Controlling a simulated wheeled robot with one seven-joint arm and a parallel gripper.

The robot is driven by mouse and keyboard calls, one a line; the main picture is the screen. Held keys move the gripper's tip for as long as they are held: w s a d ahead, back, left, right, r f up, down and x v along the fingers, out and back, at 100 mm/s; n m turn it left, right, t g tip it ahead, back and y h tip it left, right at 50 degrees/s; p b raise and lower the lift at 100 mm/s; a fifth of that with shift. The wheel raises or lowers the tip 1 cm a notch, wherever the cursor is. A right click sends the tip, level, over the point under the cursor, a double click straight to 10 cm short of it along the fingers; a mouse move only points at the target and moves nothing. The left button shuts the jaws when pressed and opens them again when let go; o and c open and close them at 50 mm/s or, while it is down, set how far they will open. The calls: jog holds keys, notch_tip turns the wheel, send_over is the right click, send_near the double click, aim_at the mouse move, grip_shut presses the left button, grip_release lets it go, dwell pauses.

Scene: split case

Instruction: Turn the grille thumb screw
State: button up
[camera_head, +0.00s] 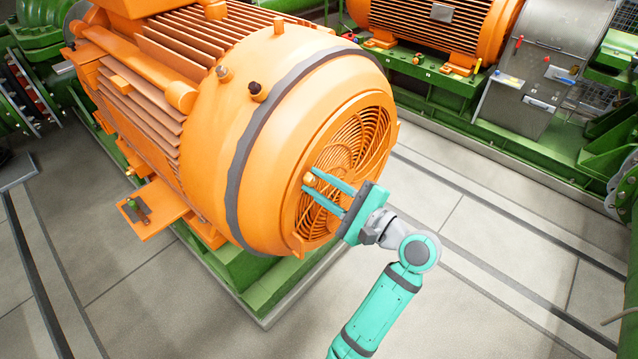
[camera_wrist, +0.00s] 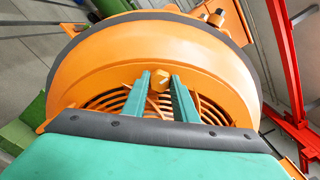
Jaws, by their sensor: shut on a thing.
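The grille thumb screw (camera_head: 309,179) is a small brass-coloured knob at the left edge of the round orange grille (camera_head: 352,151) on the motor's end face. In the wrist view the thumb screw (camera_wrist: 160,79) sits between the tips of my two teal fingers. My gripper (camera_head: 311,183) reaches in from the right and is shut on the screw; the same gripper shows in the wrist view (camera_wrist: 157,84). The fingers lie in front of the grille and hide part of its slats. Whether the screw has rotated cannot be told.
The large orange motor (camera_head: 215,130) with a dark band stands on a green base (camera_head: 265,285). A second orange motor (camera_head: 440,28) and a grey housing (camera_head: 540,70) stand behind. Open floor (camera_head: 500,260) lies to the right. A red frame (camera_wrist: 290,80) shows at the wrist view's right.

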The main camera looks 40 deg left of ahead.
jog(key=n, duration=0.6)
jog(key=shift+f+n, duration=0.1)
jog(key=shift+n, duration=0.2)
jog(key=n, duration=1.2)
jog(key=shift+f+n, duration=0.1)
jog(key=shift+n, duration=0.2)
jog(key=n, duration=0.5)
jog(key=o, duration=1)
jog(key=shift+o, duration=0.2)
